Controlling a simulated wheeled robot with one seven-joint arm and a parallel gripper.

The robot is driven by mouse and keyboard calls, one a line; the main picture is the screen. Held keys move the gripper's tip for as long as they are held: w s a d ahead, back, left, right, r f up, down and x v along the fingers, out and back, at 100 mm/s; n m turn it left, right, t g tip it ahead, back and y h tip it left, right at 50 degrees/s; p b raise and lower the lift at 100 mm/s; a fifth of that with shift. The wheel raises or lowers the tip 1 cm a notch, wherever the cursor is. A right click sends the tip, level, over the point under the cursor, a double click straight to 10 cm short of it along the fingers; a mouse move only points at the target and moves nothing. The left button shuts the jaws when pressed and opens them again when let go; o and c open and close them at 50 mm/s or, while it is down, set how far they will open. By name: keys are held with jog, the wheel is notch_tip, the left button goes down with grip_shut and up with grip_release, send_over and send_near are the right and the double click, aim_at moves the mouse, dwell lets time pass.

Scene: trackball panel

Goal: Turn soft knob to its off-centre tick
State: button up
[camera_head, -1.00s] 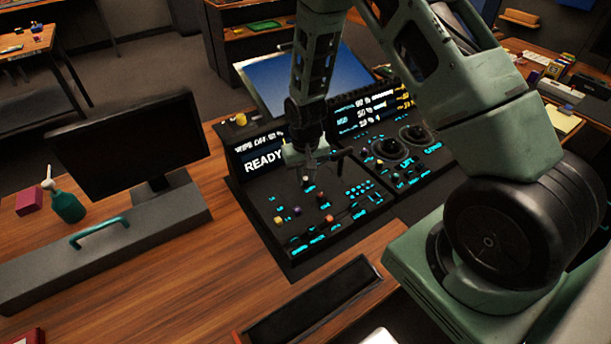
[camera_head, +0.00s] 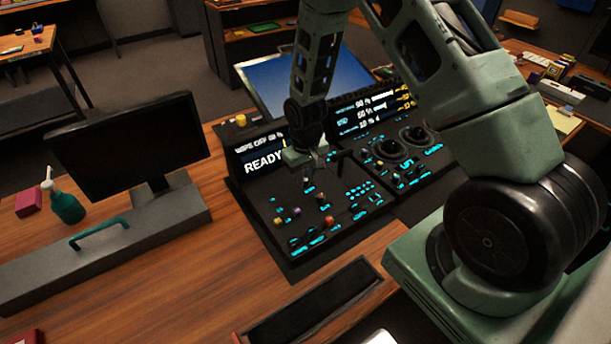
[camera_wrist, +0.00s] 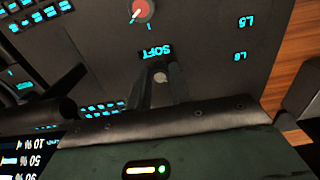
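The soft knob (camera_wrist: 160,76) shows as a small pale round cap in the wrist view, just below the upside-down lit SOFT label (camera_wrist: 157,52). My gripper's two dark fingers (camera_wrist: 160,86) stand on either side of it, with a narrow gap between them. They look apart from the knob, but contact is hard to judge. The knob's pointer and ticks cannot be made out. In the head view my gripper (camera_head: 319,163) hangs over the back part of the left panel (camera_head: 262,197). A light-topped knob (camera_head: 307,180) stands just in front of it.
A red knob (camera_wrist: 143,10) with a white pointer is close by in the wrist view. Several other knobs, including an orange-red one (camera_head: 328,218), stand nearer the panel's front. A lit display (camera_head: 262,160) rises behind. Two round trackball units (camera_head: 390,149) are to the right.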

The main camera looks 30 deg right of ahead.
aim_at(305, 179)
jog(key=o, duration=0.3)
jog(key=shift+o, duration=0.2)
notch_tip(305, 179, up, 18)
jog(key=b, duration=0.1)
jog(key=shift+f, duration=0.25)
dwell(0.4)
jog(key=s+a+r+n, duration=0.45)
jog(key=s+a, duration=0.75)
jog(key=a, duration=0.3)
jog(key=s+a+r+n, duration=0.1)
jog(key=s+a, duration=0.1)
jog(key=s, duration=0.5)
jog(key=s+a+n, duration=0.2)
jog(key=s, duration=0.5)
jog(key=shift+a+r+y, duration=0.3)
jog(key=shift+a+r, duration=0.05)
jog(key=shift+a, duration=0.05)
